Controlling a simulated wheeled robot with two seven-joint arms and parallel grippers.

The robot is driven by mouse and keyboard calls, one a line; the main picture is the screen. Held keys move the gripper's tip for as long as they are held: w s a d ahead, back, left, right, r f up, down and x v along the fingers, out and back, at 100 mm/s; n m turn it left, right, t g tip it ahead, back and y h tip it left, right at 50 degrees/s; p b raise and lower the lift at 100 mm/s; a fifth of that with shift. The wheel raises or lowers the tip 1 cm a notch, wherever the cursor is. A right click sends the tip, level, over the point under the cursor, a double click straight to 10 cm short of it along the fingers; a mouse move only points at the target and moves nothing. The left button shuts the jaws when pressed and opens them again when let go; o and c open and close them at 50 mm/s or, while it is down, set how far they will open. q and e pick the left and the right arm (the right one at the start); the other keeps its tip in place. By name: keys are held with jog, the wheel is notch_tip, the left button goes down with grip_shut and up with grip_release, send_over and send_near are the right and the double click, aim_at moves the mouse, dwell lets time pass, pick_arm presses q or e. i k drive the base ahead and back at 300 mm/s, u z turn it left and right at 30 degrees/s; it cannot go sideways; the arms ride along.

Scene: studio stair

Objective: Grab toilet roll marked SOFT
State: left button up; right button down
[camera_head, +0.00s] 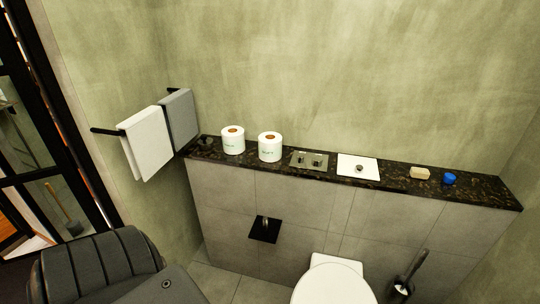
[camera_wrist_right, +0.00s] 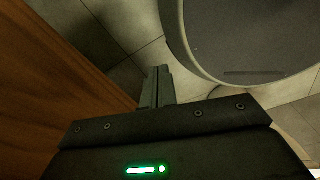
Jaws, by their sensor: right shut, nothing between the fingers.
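Two white toilet rolls with brown cores stand upright on a dark speckled ledge (camera_head: 400,178): a left roll (camera_head: 233,142) and a right roll (camera_head: 270,148). Each has small green lettering on its side, too small to read for sure, so I cannot tell which one says SOFT. My right gripper (camera_wrist_right: 157,86) shows in the right wrist view, shut and empty above a tiled floor, far from the rolls. Neither gripper shows in the head view.
Right of the rolls on the ledge are a grey plate (camera_head: 309,160), a white plate (camera_head: 358,167), a beige soap bar (camera_head: 420,173) and a blue object (camera_head: 449,179). Towels (camera_head: 147,143) hang left. A toilet (camera_head: 332,285) and a brush (camera_head: 409,277) stand below.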

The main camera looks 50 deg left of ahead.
aim_at(269, 143)
jog(key=u, duration=0.05)
jog(key=k, duration=0.5)
jog(key=u, duration=0.95)
jog(key=i, duration=1.05)
jog(key=z, duration=0.95)
